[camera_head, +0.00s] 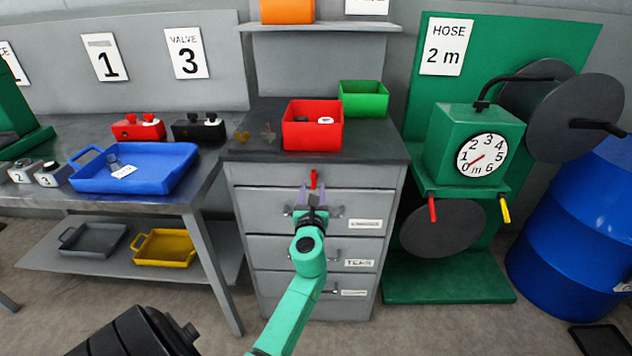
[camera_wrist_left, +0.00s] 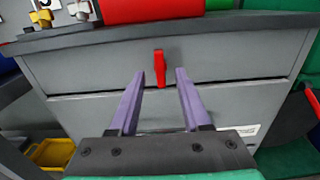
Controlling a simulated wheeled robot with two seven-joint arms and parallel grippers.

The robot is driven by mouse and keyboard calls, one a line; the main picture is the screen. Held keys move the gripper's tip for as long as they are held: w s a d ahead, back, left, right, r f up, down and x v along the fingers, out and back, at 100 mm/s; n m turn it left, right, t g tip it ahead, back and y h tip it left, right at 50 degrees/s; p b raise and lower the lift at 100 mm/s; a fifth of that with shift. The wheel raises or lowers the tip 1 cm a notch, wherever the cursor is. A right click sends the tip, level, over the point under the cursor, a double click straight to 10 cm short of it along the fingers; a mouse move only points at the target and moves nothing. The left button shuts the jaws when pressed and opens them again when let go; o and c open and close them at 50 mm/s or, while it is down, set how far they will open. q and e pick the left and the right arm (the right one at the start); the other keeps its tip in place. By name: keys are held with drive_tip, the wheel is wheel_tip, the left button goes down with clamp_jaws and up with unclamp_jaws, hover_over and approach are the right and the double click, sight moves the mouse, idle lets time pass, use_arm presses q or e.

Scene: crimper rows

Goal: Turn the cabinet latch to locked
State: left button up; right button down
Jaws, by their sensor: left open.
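The cabinet (camera_head: 238,228) is grey with several drawers and a dark top. Its red latch (camera_head: 313,179) is a small upright handle on the face of the top drawer. The latch also shows upright in the left wrist view (camera_wrist_left: 159,68), beyond my fingertips and roughly between them. My left gripper (camera_head: 312,192) is in front of the cabinet, just below the latch in the head view. Its purple fingers (camera_wrist_left: 154,80) are open with nothing between them. I cannot tell whether they touch the latch. My right gripper is not in view.
A red bin (camera_head: 313,138) and a green bin (camera_head: 364,101) stand on the cabinet top. A table with a blue tray (camera_head: 135,178) is to the left. A green hose stand with a dial (camera_head: 481,155) and a blue barrel (camera_head: 580,230) are to the right.

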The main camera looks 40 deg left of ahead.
sight(314, 180)
use_arm(q)
drive_tip(key=x, duration=0.4)
drive_tip(key=shift+w+a+f, duration=0.1)
drive_tip(key=shift+w+a, duration=0.1)
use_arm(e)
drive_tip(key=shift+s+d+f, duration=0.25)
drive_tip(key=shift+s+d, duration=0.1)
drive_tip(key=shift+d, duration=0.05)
use_arm(q)
drive_tip(key=shift+s+d, duration=0.1)
clamp_jaws()
